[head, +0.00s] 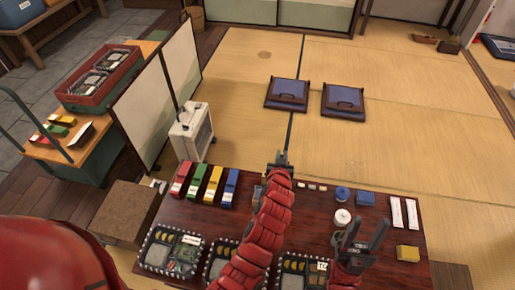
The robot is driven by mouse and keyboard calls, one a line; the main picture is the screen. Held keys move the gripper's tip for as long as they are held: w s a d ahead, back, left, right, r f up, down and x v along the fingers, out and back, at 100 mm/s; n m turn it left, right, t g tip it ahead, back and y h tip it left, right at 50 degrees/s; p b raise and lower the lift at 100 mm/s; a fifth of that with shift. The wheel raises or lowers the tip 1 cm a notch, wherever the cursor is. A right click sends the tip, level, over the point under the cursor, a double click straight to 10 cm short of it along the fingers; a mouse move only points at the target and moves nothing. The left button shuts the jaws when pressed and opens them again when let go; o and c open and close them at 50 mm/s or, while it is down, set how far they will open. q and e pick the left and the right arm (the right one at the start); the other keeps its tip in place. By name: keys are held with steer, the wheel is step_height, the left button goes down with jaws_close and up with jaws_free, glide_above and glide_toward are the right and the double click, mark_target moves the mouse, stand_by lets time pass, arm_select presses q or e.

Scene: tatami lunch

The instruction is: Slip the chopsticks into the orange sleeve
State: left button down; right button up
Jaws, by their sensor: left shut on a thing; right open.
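On the dark red low table, a row of red, green, yellow-orange and blue packets with pale ends lies left of my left arm. The yellow-orange packet (213,183) is the closest match to the orange sleeve. My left gripper (281,158) is at the table's far edge, right of the row. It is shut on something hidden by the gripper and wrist. I cannot make out any chopsticks. My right gripper (366,234) is open and empty over the table's right part, its dark fingers apart.
Several bento boxes (170,253) line the table's near edge. A white round item (342,218), a blue round item (342,193), two white strips (396,213) and a yellow block (407,253) are at right. A white heater-like box (191,132) stands beyond the table.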

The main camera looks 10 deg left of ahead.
arm_select(q)
steer(key=shift+s+d+f+b, duration=0.1)
steer(key=shift+d+f+b, duration=0.3)
steer(key=shift+d+f, duration=0.4)
steer(key=shift+s+d+f+b, duration=0.1)
steer(key=shift+d+f+b, duration=0.4)
steer(key=shift+d, duration=0.5)
steer(key=shift+s+f+b, duration=0.1)
steer(key=shift+f+b, duration=0.15)
steer(key=shift+b, duration=0.1)
steer(key=shift+f, duration=0.1)
steer(key=shift+f+b, duration=0.1)
steer(key=shift+b, duration=0.4)
stand_by(0.4)
